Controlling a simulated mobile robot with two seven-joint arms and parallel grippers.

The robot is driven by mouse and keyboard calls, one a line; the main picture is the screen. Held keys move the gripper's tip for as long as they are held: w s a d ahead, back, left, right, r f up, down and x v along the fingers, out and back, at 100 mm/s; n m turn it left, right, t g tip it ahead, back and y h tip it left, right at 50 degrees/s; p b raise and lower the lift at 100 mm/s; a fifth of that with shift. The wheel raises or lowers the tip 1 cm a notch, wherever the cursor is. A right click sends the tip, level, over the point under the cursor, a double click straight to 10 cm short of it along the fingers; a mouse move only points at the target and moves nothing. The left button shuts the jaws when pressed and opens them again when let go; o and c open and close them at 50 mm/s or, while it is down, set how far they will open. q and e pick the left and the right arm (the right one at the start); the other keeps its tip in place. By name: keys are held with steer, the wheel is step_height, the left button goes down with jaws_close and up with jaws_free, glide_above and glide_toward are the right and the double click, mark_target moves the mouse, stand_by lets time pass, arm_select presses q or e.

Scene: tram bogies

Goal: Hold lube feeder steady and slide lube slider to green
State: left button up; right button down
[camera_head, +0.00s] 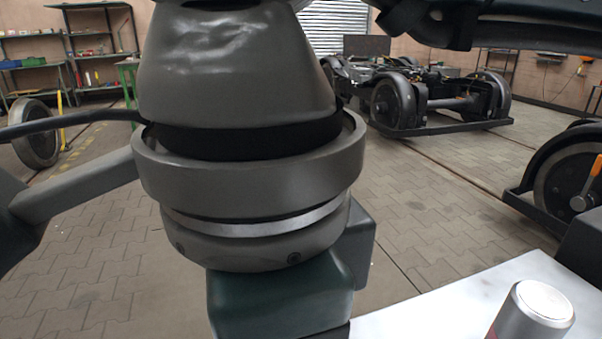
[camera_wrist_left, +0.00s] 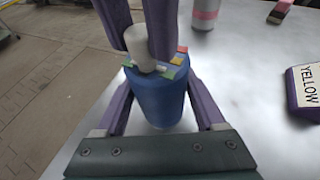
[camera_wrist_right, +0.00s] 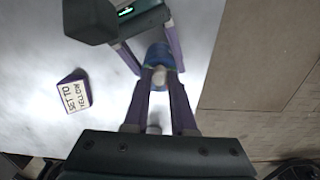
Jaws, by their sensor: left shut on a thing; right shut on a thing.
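The blue lube feeder (camera_wrist_left: 158,105) stands upright on the table in the left wrist view. My left gripper (camera_wrist_left: 158,100) has its purple fingers shut around its body. On its top are small coloured patches, green, yellow and red. The white lube slider (camera_wrist_left: 138,42) sits on top, and a short pale tip on it lies close to the green patch. My right gripper (camera_wrist_right: 158,76) is shut on the slider; its fingers partly hide it. The right wrist view shows the feeder (camera_wrist_right: 157,52) beyond these fingers. The head view shows neither feeder nor fingers; my arm blocks it.
A block reading "SET TO YELLOW" (camera_wrist_right: 75,94) lies on the white table (camera_wrist_right: 40,45). A silver can (camera_head: 535,310) stands at the table's edge, and a pink-and-silver can (camera_wrist_left: 205,12) shows beyond the feeder. Tram bogies (camera_head: 430,100) stand on the paved floor behind.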

steer(key=shift+a, duration=0.15)
steer(key=c, duration=0.7)
jaws_free()
steer(key=shift+o, duration=0.2)
step_height(320, 180, up, 12)
arm_select(q)
steer(key=o, duration=1.5)
steer(key=shift+c, duration=0.2)
